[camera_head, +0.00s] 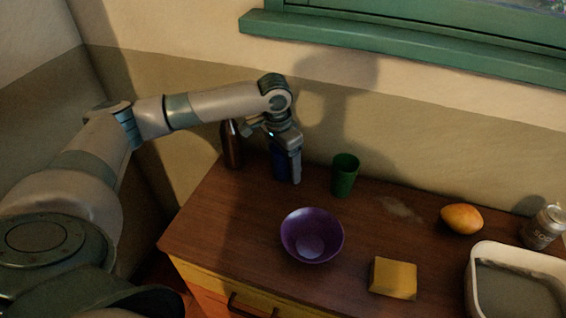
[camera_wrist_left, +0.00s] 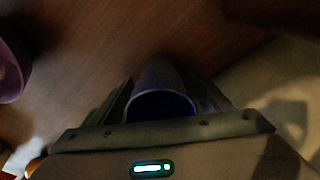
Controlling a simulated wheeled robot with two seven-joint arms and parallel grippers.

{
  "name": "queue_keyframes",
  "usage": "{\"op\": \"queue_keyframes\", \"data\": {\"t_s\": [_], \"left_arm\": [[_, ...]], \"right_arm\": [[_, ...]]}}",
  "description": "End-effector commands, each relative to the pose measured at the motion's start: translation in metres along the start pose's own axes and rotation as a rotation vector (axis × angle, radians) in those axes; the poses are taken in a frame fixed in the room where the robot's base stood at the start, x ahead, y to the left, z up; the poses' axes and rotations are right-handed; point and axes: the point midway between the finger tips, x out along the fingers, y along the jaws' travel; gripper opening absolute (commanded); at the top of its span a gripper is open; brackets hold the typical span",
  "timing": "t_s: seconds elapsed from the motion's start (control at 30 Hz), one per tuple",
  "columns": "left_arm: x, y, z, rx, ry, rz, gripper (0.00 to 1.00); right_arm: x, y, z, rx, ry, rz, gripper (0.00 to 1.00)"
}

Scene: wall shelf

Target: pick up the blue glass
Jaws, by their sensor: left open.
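The blue glass (camera_head: 279,165) stands upright on the brown wooden cabinet top, near the wall. It is partly hidden by my left gripper (camera_head: 285,174), which reaches down over it from above. In the left wrist view the glass (camera_wrist_left: 162,102) shows its round rim between the two open fingers of my left gripper (camera_wrist_left: 165,98). The fingers lie on either side of the glass; I cannot tell whether they touch it. My right gripper is not in view.
A brown bottle (camera_head: 232,146) stands close left of the left gripper, and a green cup (camera_head: 344,175) stands to its right. A purple bowl (camera_head: 312,235), a yellow block (camera_head: 393,278), an orange fruit (camera_head: 462,219), a can (camera_head: 542,228) and a white tub (camera_head: 478,262) are farther off.

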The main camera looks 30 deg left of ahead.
Motion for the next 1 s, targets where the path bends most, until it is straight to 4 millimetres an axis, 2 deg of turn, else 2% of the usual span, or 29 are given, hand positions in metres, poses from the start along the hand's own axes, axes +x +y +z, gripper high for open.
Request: {"op": "queue_keyframes", "data": {"t_s": [0.4, 0.47, 0.6, 1.0], "left_arm": [[0.000, 0.000, 0.000, 0.000, 0.000, 0.000, 0.71], [0.000, 0.000, 0.000, 0.000, 0.000, -0.001, 0.59], [0.000, 0.000, 0.000, 0.000, 0.000, -0.001, 0.26], [-0.001, 0.000, 0.000, 0.000, 0.001, -0.001, 0.26]], "right_arm": [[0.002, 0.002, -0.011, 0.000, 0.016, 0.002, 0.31], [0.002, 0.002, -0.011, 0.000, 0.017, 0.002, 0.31], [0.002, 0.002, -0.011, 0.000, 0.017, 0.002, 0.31], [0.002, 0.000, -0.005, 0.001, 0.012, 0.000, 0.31]]}}
